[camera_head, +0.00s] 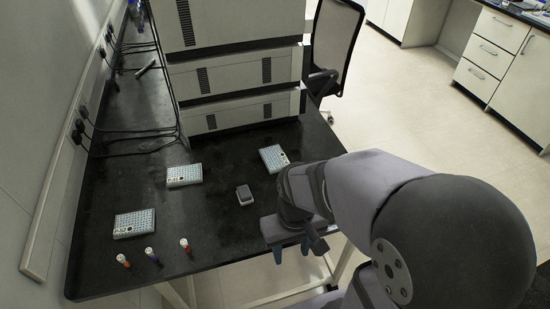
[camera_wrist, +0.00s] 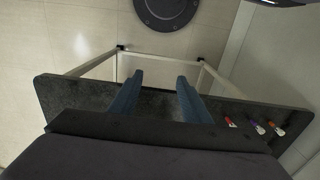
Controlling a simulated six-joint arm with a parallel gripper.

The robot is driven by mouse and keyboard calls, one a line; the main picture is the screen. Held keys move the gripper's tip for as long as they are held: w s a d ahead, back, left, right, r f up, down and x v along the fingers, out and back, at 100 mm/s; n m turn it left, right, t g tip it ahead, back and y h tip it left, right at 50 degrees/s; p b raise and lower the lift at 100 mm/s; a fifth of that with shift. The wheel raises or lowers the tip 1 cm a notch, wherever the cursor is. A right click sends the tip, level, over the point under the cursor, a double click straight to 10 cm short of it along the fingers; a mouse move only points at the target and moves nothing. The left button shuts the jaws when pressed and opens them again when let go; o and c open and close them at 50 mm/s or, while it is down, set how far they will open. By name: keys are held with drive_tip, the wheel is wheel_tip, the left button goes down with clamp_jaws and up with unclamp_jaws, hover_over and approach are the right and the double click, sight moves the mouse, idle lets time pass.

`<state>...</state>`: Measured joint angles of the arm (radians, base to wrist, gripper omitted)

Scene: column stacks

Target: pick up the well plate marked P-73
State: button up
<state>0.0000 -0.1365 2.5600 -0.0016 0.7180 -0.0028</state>
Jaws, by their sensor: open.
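Three pale well plates with light blue wells lie flat on the black bench: one at the left (camera_head: 134,223), one in the middle (camera_head: 184,175), one at the right by the instrument stack (camera_head: 273,158). Their markings are too small to read, so I cannot tell which is P-73. My gripper (camera_head: 291,252) is open and empty near the bench's front edge, apart from all three plates. The right plate is closest to it, farther back. The wrist view shows the two blue fingers (camera_wrist: 158,97) spread apart, with no plate in sight.
A small dark block (camera_head: 245,195) sits between the plates and my arm. Stacked instruments (camera_head: 240,75) fill the back. Cables (camera_head: 130,135) lie along the wall. The middle of the bench (camera_head: 205,218) is clear.

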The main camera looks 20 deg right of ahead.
drive_tip(key=o, duration=1)
drive_tip(key=shift+w, duration=0.1)
drive_tip(key=t+b, duration=0.4)
drive_tip(key=t, duration=0.8)
approach(276, 158)
drive_tip(key=shift+s+d+f+n, duration=0.3)
drive_tip(key=shift+s+d+f, duration=0.05)
drive_tip(key=shift+s+f, duration=0.45)
drive_tip(key=shift+w+d+f+t+y, duration=0.15)
drive_tip(key=shift+w+t+y, duration=0.35)
drive_tip(key=shift+w+t, duration=0.25)
drive_tip(key=shift+x, duration=1.05)
drive_tip(key=shift+w, duration=0.1)
drive_tip(key=x, duration=0.1)
drive_tip(key=p+x, duration=0.1)
drive_tip(key=x, duration=0.1)
drive_tip(key=shift+w+a, duration=0.2)
drive_tip(key=shift+a, duration=0.05)
drive_tip(key=shift+p+x, duration=0.35)
drive_tip(key=shift+x, duration=0.45)
